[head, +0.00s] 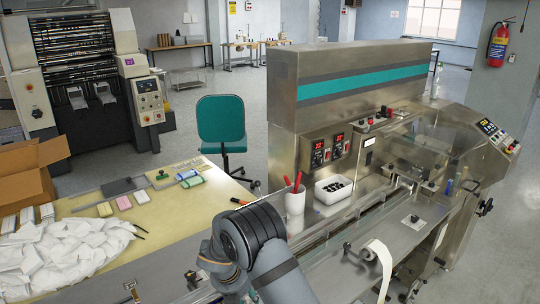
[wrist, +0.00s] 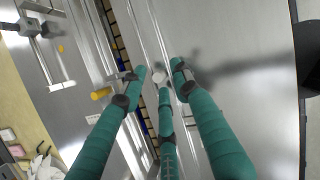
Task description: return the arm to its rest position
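My gripper (wrist: 160,78) shows in the wrist view as three teal fingers with dark joints. Their tips stand apart, so it is open. I see nothing clamped between them. A small pale round spot shows between the tips; I cannot tell what it is. Beneath the fingers are the bright metal surfaces and rails of the wrapping machine (wrist: 240,50). In the head view my arm (head: 252,240) reaches in from the bottom edge in front of the machine (head: 350,75). The fingers cannot be made out there.
A cream worktable (head: 150,230) at the left holds a cardboard box (head: 30,180), a heap of white packets (head: 60,250) and small coloured packs. A white cup with red-handled tools (head: 295,200) and a white bin (head: 333,190) stand on the machine. A paper roll (head: 375,252) is at right.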

